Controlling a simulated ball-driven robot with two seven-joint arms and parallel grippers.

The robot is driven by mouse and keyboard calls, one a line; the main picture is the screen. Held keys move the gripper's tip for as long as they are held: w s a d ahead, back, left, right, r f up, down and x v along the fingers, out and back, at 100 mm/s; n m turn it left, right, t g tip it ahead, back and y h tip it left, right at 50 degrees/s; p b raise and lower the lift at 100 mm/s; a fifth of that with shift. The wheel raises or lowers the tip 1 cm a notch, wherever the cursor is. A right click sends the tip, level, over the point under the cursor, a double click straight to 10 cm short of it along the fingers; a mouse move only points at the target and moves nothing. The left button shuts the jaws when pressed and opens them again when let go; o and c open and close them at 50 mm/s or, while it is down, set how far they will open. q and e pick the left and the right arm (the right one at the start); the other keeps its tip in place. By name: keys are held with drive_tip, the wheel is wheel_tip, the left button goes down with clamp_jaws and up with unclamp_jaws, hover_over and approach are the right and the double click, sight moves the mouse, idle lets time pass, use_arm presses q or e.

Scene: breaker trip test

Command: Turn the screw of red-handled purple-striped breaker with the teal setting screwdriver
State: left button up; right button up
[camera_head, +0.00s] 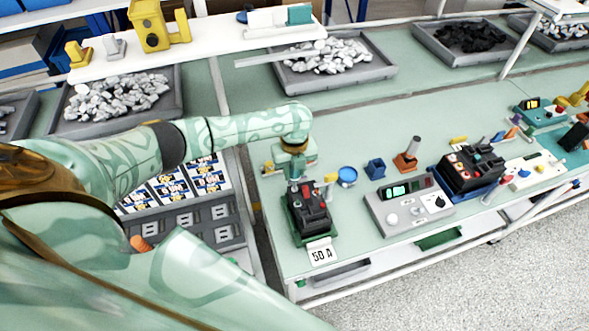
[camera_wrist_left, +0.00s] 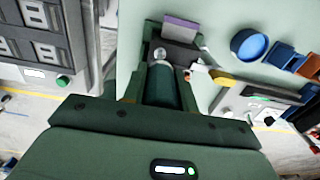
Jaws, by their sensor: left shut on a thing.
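My left gripper (camera_head: 295,180) points down over a dark breaker (camera_head: 312,212) that sits in a green holder near the front of the bench. A bit of red shows on the breaker's top. In the left wrist view a purple stripe (camera_wrist_left: 181,29) marks the dark breaker (camera_wrist_left: 178,53). The left gripper (camera_wrist_left: 162,88) is shut on the teal screwdriver (camera_wrist_left: 162,85), whose thick handle lies between the fingers. A round silvery part shows just beyond the handle. The screwdriver's tip is hidden, so contact with the screw cannot be told. My right gripper is not in view.
A "50 A" card (camera_head: 321,254) lies in front of the breaker. A blue round dish (camera_head: 347,176), a blue block (camera_head: 375,168) and a grey test box (camera_head: 408,204) stand to the right. A tray of printed cards (camera_head: 176,187) is to the left.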

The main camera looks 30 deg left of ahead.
use_arm(q)
drive_tip(key=shift+f, duration=0.4)
drive_tip(key=shift+m, duration=1)
drive_tip(key=shift+m, duration=1)
drive_tip(key=shift+m, duration=1)
drive_tip(key=shift+m+b, duration=0.4)
drive_tip(key=shift+m, duration=0.6)
